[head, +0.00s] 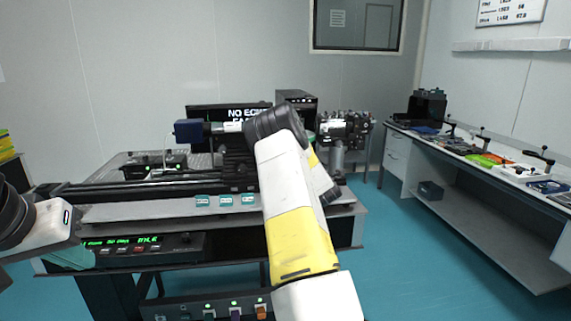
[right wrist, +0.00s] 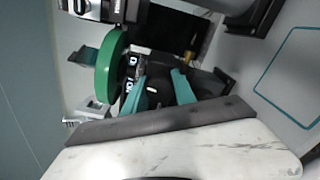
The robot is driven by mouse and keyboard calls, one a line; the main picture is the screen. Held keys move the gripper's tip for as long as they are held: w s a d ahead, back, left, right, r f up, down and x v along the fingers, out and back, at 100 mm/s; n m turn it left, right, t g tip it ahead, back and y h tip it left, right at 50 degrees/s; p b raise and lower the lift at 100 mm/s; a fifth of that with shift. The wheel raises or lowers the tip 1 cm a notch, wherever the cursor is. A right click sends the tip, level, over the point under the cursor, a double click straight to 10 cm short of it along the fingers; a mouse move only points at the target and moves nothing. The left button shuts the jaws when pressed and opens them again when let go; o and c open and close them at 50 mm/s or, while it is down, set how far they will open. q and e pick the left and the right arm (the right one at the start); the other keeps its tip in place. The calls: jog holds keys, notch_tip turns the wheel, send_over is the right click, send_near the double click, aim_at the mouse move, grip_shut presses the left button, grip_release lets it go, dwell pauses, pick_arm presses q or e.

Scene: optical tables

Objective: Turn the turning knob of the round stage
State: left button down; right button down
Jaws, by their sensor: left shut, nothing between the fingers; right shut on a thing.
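The right wrist view shows a green disc (right wrist: 115,64), which looks like the round stage, seen nearly edge-on beside a dark body with white markings. My right gripper (right wrist: 161,82) has its two teal fingers on either side of a dark part, which looks like the turning knob (right wrist: 160,92), and is shut on it. In the head view my right arm hides the right gripper and most of the stage; only a bit of green shows behind the arm. My left gripper (head: 72,258) is at the lower left, shut and empty, in front of the table's edge.
The optical table bears a rail, a dark blue box (head: 188,131), a monitor (head: 205,112) and an optical device (head: 345,128). A control unit (head: 145,246) with green digits sits below its front edge. A long bench (head: 490,150) stands right; teal floor (head: 420,260) lies clear between.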

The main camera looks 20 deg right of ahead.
jog(key=m, duration=0.5)
jog(key=shift+d+m, duration=0.1)
jog(key=shift+m, duration=0.2)
jog(key=m, duration=0.4)
jog(key=shift+f+m, duration=0.1)
jog(key=shift+m, duration=0.2)
jog(key=m, duration=0.4)
jog(key=shift+m, duration=0.3)
jog(key=m, duration=0.4)
jog(key=shift+f, duration=0.1)
jog(key=m, duration=0.8)
jog(key=shift+m, duration=0.3)
jog(key=m, duration=0.4)
jog(key=shift+a+m, duration=0.15)
jog(key=shift+m, duration=0.9)
jog(key=shift+a+m, duration=0.1)
jog(key=shift+m, duration=0.95)
